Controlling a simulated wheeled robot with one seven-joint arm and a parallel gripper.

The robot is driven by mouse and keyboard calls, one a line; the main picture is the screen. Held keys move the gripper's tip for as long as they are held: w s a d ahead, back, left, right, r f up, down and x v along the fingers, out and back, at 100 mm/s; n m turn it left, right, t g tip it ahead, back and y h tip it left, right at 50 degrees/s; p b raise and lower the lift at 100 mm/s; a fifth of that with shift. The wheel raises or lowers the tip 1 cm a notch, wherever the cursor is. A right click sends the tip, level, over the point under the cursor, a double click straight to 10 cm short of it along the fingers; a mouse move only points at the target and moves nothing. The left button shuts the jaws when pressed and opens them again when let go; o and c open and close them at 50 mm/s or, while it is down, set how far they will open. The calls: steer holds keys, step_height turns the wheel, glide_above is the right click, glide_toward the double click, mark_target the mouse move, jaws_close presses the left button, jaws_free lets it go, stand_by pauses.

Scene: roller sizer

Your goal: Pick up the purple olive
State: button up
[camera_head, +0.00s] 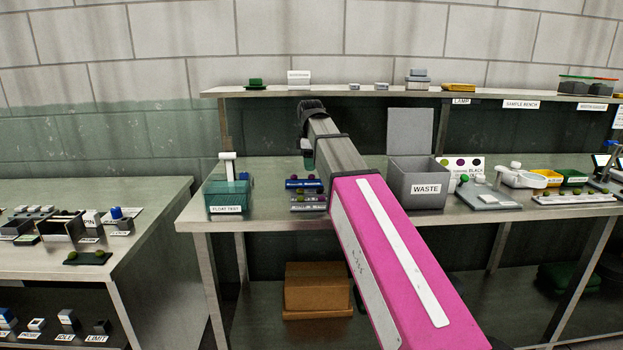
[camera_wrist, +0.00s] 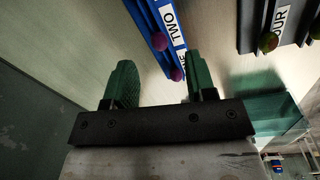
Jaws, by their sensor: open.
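Purple olives sit on the blue rail labelled TWO (camera_wrist: 170,24) in the wrist view. One purple olive (camera_wrist: 159,41) is higher up the rail and another purple olive (camera_wrist: 177,75) is lower, close to my right finger. My gripper (camera_wrist: 160,64) is open, its two green fingers apart with nothing held between them. The olives appear beyond the fingertips; the exact gap cannot be told. In the head view the blue rail (camera_head: 303,184) lies on the bench below my arm, with small olives on it.
A grey rail (camera_wrist: 256,36) with mixed-colour olives (camera_wrist: 268,41) lies right of the blue one. In the head view, a green float-test tank (camera_head: 229,199) stands left and a grey WASTE bin (camera_head: 418,182) right. A shelf (camera_head: 340,91) runs behind.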

mark_target(312, 177)
steer(key=shift+w+d+f, duration=0.1)
steer(key=shift+w+f, duration=0.05)
steer(key=shift+f, duration=1)
steer(key=shift+w+d+f, duration=0.1)
steer(key=shift+f, duration=1.05)
steer(key=shift+a, duration=0.1)
steer(key=c, duration=0.7)
steer(key=shift+r, duration=0.1)
steer(key=shift+c, duration=0.2)
